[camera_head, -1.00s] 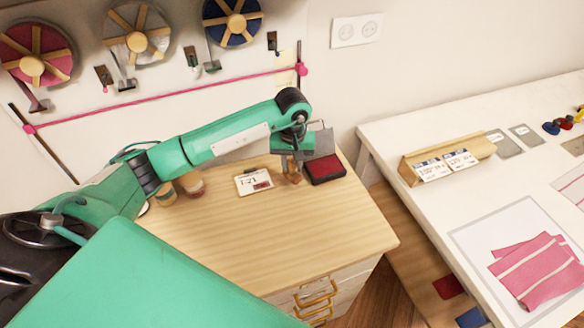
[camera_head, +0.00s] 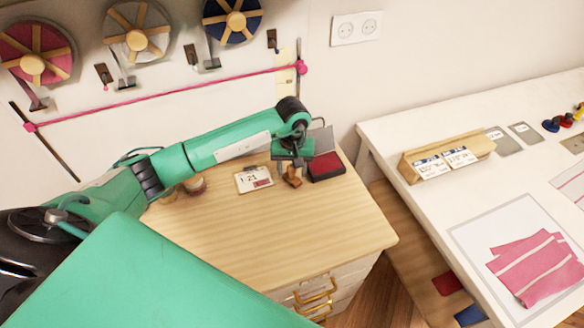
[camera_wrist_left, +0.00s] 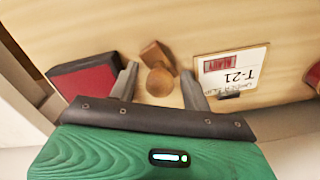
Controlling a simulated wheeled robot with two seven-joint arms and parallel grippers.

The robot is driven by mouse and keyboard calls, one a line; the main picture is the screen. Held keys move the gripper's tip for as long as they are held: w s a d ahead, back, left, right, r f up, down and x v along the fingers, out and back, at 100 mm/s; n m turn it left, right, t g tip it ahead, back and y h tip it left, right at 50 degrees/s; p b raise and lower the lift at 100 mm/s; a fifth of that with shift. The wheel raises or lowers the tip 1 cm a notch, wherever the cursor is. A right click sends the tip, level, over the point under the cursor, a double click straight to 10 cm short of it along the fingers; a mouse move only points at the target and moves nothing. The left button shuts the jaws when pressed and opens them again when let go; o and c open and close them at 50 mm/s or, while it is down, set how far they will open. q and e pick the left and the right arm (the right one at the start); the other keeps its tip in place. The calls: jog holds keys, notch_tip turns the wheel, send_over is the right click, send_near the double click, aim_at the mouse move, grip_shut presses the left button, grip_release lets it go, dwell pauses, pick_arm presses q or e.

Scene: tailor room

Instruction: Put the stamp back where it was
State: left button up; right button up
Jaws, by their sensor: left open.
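The wooden stamp (camera_head: 292,181) is on the wooden cabinet top, between the card and the ink pad. In the wrist view the stamp (camera_wrist_left: 158,72) shows a round knob and a blocky base. My left gripper (camera_head: 291,168) is open above the stamp. Its two fingers (camera_wrist_left: 160,76) stand on either side of the stamp, with visible gaps. The red ink pad (camera_head: 326,167) lies just right of the stamp, its lid raised behind it. The T-21 card (camera_head: 252,177) lies to the left and bears a red READY mark (camera_wrist_left: 221,63). My right gripper is not in view.
Small jars (camera_head: 194,184) stand partly behind my arm. The front of the cabinet top (camera_head: 300,235) is clear. A white table (camera_head: 400,130) on the right holds a wooden card holder (camera_head: 415,165) and pink striped cloth (camera_head: 535,267). Ribbon spools (camera_head: 140,40) hang on the wall.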

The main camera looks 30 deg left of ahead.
pick_arm(q)
jog(key=shift+r, duration=0.4)
notch_tip(320, 180, up, 10)
jog(key=b, duration=0.3)
jog(key=shift+r, duration=0.15)
jog(key=shift+r+b, duration=0.35)
jog(key=shift+r, duration=0.25)
